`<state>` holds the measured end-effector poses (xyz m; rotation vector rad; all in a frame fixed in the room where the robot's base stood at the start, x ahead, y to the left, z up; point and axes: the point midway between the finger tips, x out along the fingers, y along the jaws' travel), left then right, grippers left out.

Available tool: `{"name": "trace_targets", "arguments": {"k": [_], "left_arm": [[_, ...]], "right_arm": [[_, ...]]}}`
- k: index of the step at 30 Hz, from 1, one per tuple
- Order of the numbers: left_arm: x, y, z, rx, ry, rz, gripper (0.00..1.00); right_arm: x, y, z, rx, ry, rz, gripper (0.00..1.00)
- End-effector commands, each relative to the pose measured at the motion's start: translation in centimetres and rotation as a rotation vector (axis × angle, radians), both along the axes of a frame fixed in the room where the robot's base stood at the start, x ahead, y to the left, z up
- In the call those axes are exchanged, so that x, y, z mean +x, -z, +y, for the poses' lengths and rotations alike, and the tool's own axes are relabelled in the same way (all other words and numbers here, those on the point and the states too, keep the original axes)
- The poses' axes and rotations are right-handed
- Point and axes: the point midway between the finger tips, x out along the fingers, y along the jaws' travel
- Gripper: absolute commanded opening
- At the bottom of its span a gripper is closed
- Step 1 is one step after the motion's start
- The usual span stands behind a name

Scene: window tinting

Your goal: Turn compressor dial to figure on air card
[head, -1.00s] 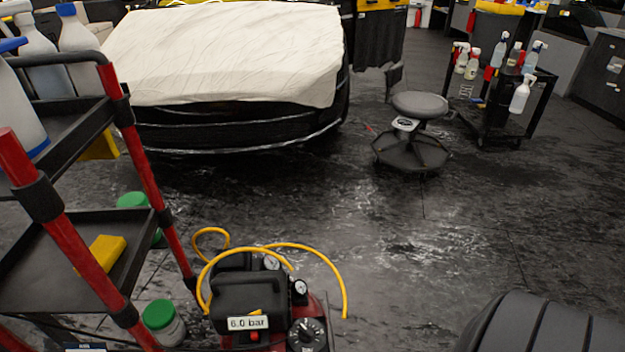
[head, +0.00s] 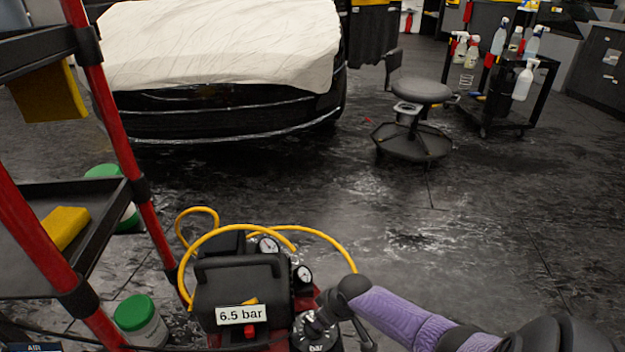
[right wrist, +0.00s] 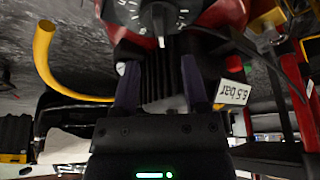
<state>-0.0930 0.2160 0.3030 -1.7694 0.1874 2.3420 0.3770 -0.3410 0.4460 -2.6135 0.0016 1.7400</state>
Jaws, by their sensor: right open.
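The compressor (head: 240,285) stands low in the head view, black and red with a yellow hose. Its label (head: 243,314) reads 6.5 bar. The black dial (head: 308,335) with white marks is on its right side and also shows upside down at the top of the right wrist view (right wrist: 150,12). My right gripper (head: 330,314) is at the dial. My left gripper is out of view.
A red-posted shelf cart (head: 110,120) stands at the left, with a green-lidded jar (head: 138,318) beside the compressor. Two gauges (head: 268,246) sit on the compressor. A stool (head: 415,120), a bottle trolley (head: 505,100) and a covered car (head: 220,60) are farther back. Right floor is clear.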

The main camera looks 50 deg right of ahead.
Motion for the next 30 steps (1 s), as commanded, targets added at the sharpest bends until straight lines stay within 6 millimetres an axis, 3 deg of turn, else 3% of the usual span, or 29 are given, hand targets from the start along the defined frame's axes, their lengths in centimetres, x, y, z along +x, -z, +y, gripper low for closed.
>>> {"name": "trace_targets", "arguments": {"k": [1, 5, 13, 23, 24, 30], "left_arm": [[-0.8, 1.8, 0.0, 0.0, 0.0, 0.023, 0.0], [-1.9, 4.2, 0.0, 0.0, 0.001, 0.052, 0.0], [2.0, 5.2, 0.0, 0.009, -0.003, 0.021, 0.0], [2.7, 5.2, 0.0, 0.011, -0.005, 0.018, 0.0], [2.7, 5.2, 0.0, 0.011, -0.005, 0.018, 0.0], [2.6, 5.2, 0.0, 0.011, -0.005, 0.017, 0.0]], "right_arm": [[0.2, 2.6, 0.0, 0.0, 0.001, 0.011, 0.57], [1.4, 5.7, 0.0, 0.0, 0.0, 0.013, 0.57], [2.4, 6.6, 0.0, -0.001, 0.0, 0.005, 0.57], [2.6, 6.6, 0.0, -0.001, 0.0, 0.002, 0.57], [2.6, 6.6, 0.0, -0.001, 0.0, 0.003, 0.55], [2.5, 6.7, 0.0, -0.001, 0.0, 0.003, 0.13]]}}
